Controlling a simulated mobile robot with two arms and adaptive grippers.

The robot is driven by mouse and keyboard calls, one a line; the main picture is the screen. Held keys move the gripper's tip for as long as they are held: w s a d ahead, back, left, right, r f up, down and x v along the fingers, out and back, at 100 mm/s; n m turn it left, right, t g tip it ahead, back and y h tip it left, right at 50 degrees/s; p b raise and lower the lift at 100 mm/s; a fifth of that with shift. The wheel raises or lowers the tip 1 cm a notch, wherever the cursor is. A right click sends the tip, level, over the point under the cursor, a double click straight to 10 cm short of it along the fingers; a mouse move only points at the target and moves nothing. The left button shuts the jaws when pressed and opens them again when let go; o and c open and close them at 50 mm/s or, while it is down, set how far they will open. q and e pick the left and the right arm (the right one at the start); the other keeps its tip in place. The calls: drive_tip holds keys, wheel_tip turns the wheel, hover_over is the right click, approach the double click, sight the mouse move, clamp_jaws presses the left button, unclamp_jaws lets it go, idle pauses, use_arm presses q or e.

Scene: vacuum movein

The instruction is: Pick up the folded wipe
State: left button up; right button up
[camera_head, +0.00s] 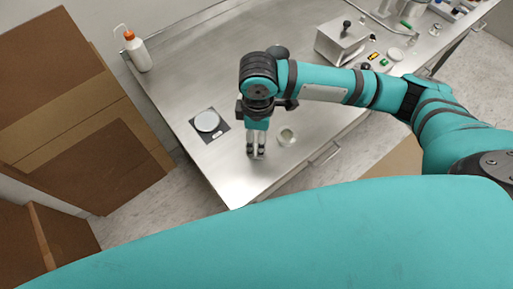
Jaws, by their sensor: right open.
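My right gripper (255,152) points down over the near left part of the steel table (310,180). It is open, its two fingers a little apart. I cannot make out the folded wipe clearly; something pale shows between and behind the fingers, but it is too small to name. My left gripper is not in view.
A dark square plate with a pale disc (207,121) lies left of the gripper. A white bottle with an orange cap (138,52) stands at the far left edge. A metal box (346,41) and several small items are at the back right. Brown cartons (70,110) stand left.

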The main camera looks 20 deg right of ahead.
wheel_tip(320, 180, down, 2)
drive_tip(key=shift+f, duration=0.25)
drive_tip(key=f, duration=0.1)
drive_tip(key=f+p, duration=0.1)
drive_tip(key=f, duration=0.2)
drive_tip(key=shift+d+f, duration=0.1)
drive_tip(key=shift+d, duration=0.2)
drive_tip(key=shift+f+p, duration=0.3)
drive_tip(key=shift+f, duration=0.2)
drive_tip(key=c, duration=1)
drive_tip(key=shift+r, duration=0.1)
drive_tip(key=shift+r+b, duration=0.3)
drive_tip(key=shift+r, duration=0.25)
wheel_tip(320, 180, up, 2)
drive_tip(key=shift+r+b, duration=0.1)
drive_tip(key=shift+b, duration=0.25)
drive_tip(key=s+d+r+b, duration=0.1)
drive_tip(key=s+b, duration=0.1)
drive_tip(key=s, duration=1.4)
drive_tip(key=shift+r+b, duration=0.3)
drive_tip(key=shift+b, duration=0.05)
